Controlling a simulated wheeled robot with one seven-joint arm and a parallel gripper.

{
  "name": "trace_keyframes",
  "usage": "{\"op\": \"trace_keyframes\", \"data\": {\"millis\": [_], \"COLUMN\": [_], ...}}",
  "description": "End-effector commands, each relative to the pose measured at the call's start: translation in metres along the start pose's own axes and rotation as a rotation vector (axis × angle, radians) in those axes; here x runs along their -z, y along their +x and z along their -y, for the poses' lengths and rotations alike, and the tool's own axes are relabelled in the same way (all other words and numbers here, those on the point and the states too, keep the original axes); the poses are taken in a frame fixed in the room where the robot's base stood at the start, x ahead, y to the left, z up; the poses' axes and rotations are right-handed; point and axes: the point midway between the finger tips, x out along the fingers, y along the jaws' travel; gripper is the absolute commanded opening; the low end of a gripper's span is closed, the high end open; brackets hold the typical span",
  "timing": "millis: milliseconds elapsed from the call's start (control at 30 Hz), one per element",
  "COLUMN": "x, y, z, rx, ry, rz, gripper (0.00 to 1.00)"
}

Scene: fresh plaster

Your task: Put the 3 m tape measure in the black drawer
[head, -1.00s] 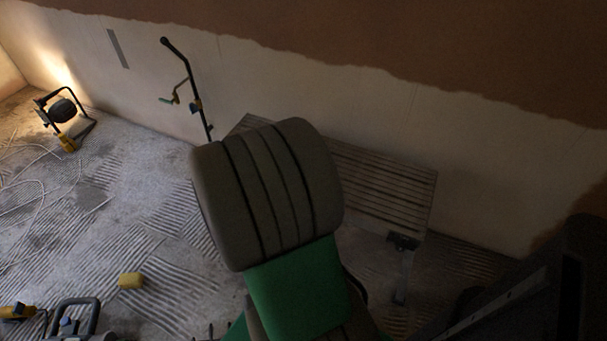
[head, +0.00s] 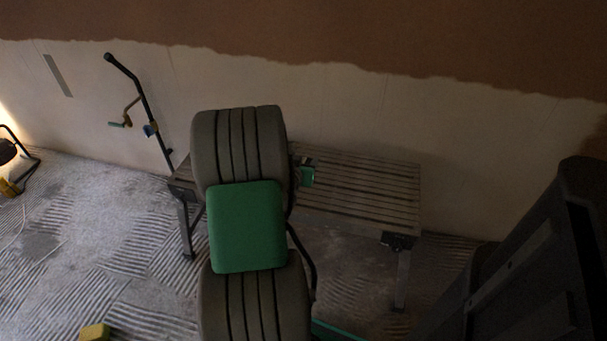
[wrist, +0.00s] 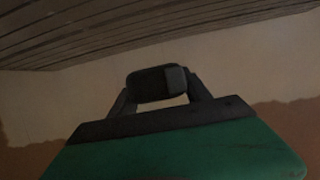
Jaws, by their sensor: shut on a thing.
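My gripper (wrist: 160,88) is shut on a small dark object with a grey end, which I take to be the tape measure (wrist: 152,84); its markings cannot be read. In the wrist view it sits between the two fingers, with the slatted bench and the wall beyond. In the head view my arm hides most of the gripper; a green and dark part of it shows just right of the arm, in front of the bench. I cannot make out the black drawer for certain; a tall dark unit (head: 535,255) stands at the right, with no open drawer visible.
A slatted bench (head: 360,195) stands by the half-plastered wall. A black pole tool (head: 140,95) leans at the wall on the left. A yellow block (head: 95,332) lies on the ridged floor, and a work lamp (head: 10,165) is at the left edge. Floor at left is mostly clear.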

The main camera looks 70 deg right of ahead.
Motion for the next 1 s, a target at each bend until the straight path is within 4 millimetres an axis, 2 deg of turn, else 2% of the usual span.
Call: {"op": "trace_keyframes", "data": {"millis": [33, 200, 433, 500, 633, 967, 1000], "x": [-0.011, -0.026, -0.036, -0.046, -0.066, -0.068, -0.068], "y": [0.011, 0.041, 0.061, 0.068, 0.076, 0.077, 0.077], "z": [0.001, 0.004, 0.006, 0.006, 0.007, 0.006, 0.006], "rx": [-0.002, -0.002, -0.002, -0.002, -0.002, -0.002, -0.002], "ry": [-0.001, 0.000, 0.000, -0.001, -0.001, 0.000, 0.000], "rz": [0.004, 0.003, 0.001, 0.004, 0.003, 0.001, 0.003], "gripper": [0.06, 0.06, 0.06, 0.06, 0.06, 0.06, 0.57]}}
